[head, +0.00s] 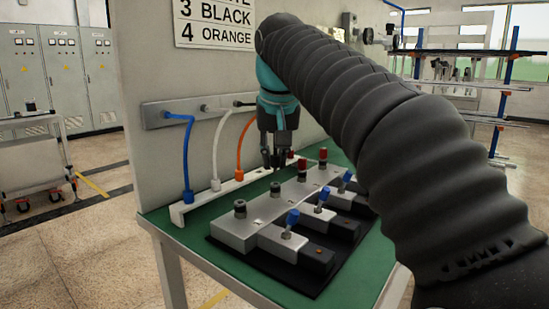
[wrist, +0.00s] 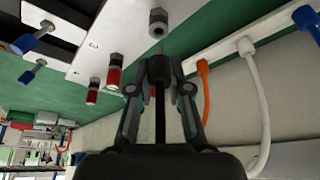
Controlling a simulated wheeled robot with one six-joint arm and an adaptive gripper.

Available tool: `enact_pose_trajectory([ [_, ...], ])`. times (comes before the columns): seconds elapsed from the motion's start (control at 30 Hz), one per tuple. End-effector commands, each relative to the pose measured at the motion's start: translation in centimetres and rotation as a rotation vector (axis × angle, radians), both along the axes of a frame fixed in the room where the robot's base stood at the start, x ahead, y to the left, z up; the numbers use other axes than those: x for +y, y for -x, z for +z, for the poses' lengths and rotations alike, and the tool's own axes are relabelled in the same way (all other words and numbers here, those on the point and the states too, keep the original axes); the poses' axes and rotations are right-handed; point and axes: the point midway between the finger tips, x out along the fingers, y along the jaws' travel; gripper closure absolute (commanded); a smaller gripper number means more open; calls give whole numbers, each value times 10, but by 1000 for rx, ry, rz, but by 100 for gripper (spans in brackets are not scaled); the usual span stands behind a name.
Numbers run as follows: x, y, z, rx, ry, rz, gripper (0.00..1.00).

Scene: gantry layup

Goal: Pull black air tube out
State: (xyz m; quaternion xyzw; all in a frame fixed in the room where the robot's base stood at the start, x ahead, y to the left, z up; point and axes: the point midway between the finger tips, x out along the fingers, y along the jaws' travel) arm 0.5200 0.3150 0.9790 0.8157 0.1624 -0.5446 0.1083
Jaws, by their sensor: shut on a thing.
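The black air tube (wrist: 160,115) runs straight between my gripper's fingers in the wrist view. My gripper (wrist: 160,68) is shut on it. In the head view my gripper (head: 275,163) points down beside the metal fitting block (head: 262,215), near the white rail (head: 222,191). A grey fitting (wrist: 158,22) stands apart beyond the fingertips. Red-collared fittings (wrist: 113,76) stand to the left in the wrist view.
Blue (head: 187,150), white (head: 222,145) and orange (head: 241,145) tubes hang from the wall bar (head: 165,113) into the white rail. Blue-handled valves (head: 291,220) line the block's front. The green table (head: 165,222) has bare room at its left edge. A panel (head: 150,65) stands behind.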

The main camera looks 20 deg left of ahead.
Motion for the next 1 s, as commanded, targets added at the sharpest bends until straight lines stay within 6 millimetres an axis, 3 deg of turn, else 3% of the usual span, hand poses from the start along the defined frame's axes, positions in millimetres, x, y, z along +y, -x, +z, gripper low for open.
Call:
enact_pose_trajectory([
  [0.53, 0, 0, 28, 0, 0, 0, 100],
  [1.0, 0, 0, 30, 1, 1, 1, 100],
])
